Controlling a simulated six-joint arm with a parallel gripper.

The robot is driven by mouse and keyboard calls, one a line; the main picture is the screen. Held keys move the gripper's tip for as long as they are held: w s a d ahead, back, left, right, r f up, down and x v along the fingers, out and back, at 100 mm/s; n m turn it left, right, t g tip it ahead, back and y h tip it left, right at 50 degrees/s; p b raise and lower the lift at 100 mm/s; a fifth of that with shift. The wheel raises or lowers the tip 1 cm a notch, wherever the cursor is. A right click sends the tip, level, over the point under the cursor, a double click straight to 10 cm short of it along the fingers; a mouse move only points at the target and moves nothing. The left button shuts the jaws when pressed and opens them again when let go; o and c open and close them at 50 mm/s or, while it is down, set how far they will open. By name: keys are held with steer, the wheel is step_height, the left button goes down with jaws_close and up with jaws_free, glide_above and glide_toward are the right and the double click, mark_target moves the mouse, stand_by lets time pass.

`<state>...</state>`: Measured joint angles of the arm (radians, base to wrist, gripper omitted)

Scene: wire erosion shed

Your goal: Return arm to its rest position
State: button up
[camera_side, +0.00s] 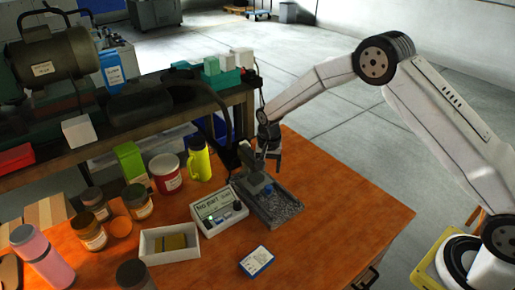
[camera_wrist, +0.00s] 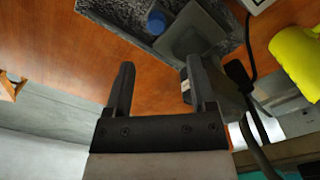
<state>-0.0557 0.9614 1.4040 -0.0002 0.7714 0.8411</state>
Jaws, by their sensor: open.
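My gripper (camera_wrist: 157,90) is open in the wrist view, its two dark fingers apart with only the orange table top (camera_wrist: 60,45) showing between them. In the side view my gripper (camera_side: 271,160) hangs at the far edge of the table (camera_side: 345,210), close to a dark device on a grey stone-like plate (camera_side: 280,211). The device is partly beside and behind the right finger in the wrist view. A blue knob (camera_wrist: 156,21) stands on the plate. Whether a finger touches the device, I cannot tell.
A white meter box (camera_side: 219,211) stands left of the plate. A yellow bottle (camera_side: 200,160), red tin (camera_side: 166,173), several jars, a white tray (camera_side: 168,257) and a blue-white box (camera_side: 257,261) fill the left and front. A black cable (camera_wrist: 248,45) runs near the device. The table's right side is clear.

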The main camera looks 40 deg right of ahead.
steer(key=shift+s+d+r, duration=0.1)
steer(key=shift+s+r, duration=0.2)
steer(key=shift+r, duration=0.2)
steer(key=s+d+r+n+t, duration=0.1)
steer(key=s+r+n, duration=0.3)
steer(key=s, duration=0.8)
steer(key=s+d+r+n+t, duration=0.1)
steer(key=s+r+n, duration=0.4)
steer(key=s, duration=0.8)
steer(key=shift+d+r+t, duration=0.3)
steer(key=shift+d+r, duration=0.1)
steer(key=shift+r, duration=0.45)
